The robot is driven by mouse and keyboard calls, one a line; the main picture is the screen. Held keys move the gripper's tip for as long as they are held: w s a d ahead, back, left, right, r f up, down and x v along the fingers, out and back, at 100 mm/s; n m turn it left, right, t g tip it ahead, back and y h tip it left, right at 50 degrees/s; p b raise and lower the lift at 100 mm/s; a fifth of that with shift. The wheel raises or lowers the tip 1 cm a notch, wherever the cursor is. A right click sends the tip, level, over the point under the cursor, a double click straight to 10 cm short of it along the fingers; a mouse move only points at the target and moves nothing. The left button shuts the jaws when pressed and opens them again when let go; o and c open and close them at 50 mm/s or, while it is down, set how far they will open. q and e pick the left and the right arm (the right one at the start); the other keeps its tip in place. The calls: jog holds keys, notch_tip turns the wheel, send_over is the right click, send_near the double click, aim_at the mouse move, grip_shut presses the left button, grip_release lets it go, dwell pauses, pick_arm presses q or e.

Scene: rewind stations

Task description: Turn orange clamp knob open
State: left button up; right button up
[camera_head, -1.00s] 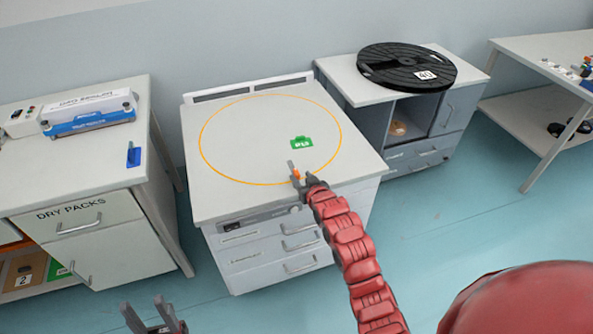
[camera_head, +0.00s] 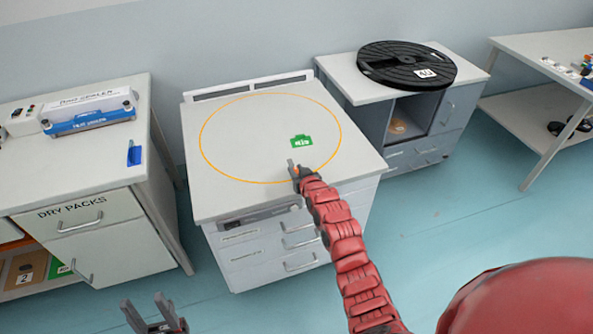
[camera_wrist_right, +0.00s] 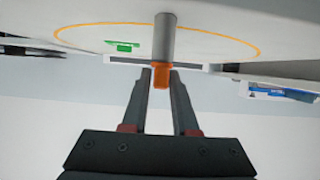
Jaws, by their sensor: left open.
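The orange clamp knob (camera_wrist_right: 161,76) is at the end of a grey post (camera_wrist_right: 165,40) at the table's edge in the right wrist view. In the head view, only a small orange spot shows beside my right gripper (camera_head: 299,172). My right gripper also shows in the right wrist view (camera_wrist_right: 160,76), its fingers apart with the knob between their tips. A narrow gap shows beside the knob, and contact cannot be made out. My left gripper (camera_head: 143,300) is open and empty at the bottom left, away from the knob.
The white station top (camera_head: 225,125) carries an orange ring outline and a green tag (camera_head: 301,141). A black reel (camera_head: 406,66) lies on the cabinet at right. A table with a blue sealer (camera_head: 90,121) stands at left. Floor is clear between the furniture.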

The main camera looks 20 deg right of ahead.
grip_shut()
dwell(1.1)
